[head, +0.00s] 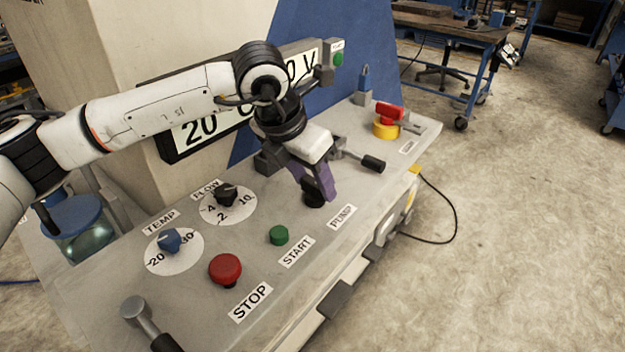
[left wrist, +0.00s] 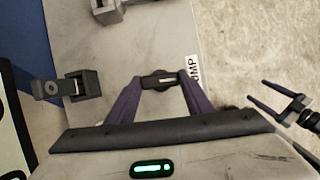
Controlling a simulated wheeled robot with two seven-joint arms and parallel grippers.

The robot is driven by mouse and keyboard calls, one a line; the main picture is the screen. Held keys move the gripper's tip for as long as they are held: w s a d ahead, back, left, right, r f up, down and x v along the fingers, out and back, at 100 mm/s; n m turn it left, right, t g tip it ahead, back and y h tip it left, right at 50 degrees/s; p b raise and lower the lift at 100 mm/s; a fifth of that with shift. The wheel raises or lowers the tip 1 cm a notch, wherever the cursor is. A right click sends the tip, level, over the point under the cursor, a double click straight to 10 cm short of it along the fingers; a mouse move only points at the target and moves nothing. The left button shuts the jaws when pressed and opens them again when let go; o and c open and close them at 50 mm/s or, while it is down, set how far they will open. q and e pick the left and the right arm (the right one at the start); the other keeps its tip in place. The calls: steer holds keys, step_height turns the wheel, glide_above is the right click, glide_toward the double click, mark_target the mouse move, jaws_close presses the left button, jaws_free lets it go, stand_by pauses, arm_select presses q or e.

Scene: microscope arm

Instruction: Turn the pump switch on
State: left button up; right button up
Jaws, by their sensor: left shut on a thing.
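The pump switch is a small black knob beside the PUMP label (head: 342,217) on the grey panel. In the head view the knob (head: 314,201) is mostly hidden by my left gripper (head: 318,190). In the left wrist view the knob (left wrist: 160,81) shows a pale mark across its top and sits between the purple fingertips. My left gripper is shut on it from above. My right gripper (left wrist: 257,91) shows at the right edge of the left wrist view, open and empty, away from the panel. It is not seen in the head view.
A green START button (head: 279,235), a red STOP button (head: 225,269), a FLOW dial (head: 227,195) and a TEMP dial (head: 169,240) are left of the switch. A lever with a black grip (head: 373,164) stands close behind it. A red handle (head: 390,112) on yellow is farther right.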

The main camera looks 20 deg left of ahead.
arm_select(q)
steer(key=m+h+b, duration=0.1)
steer(key=m, duration=0.2)
steer(key=shift+w, duration=0.1)
steer(key=shift+a+m+g+h+b, duration=0.1)
steer(key=shift+m+g+h+b, duration=0.35)
steer(key=shift+m, duration=0.45)
steer(key=m+g, duration=0.1)
steer(key=m, duration=0.3)
steer(key=shift+w+r+g+h+p, duration=0.2)
steer(key=shift+g+h+p, duration=0.15)
steer(key=m+g, duration=0.1)
steer(key=m, duration=0.3)
steer(key=shift+w+p, duration=0.1)
steer(key=shift+p, duration=0.3)
steer(key=shift+m+g, duration=0.6)
steer(key=shift+m, duration=0.6)
steer(key=shift+w+m+g+p, duration=0.15)
steer(key=shift+m+g+p, duration=0.2)
steer(key=shift+m, duration=0.65)
steer(key=o, duration=1)
steer(key=shift+f, duration=0.1)
steer(key=shift+o, duration=0.2)
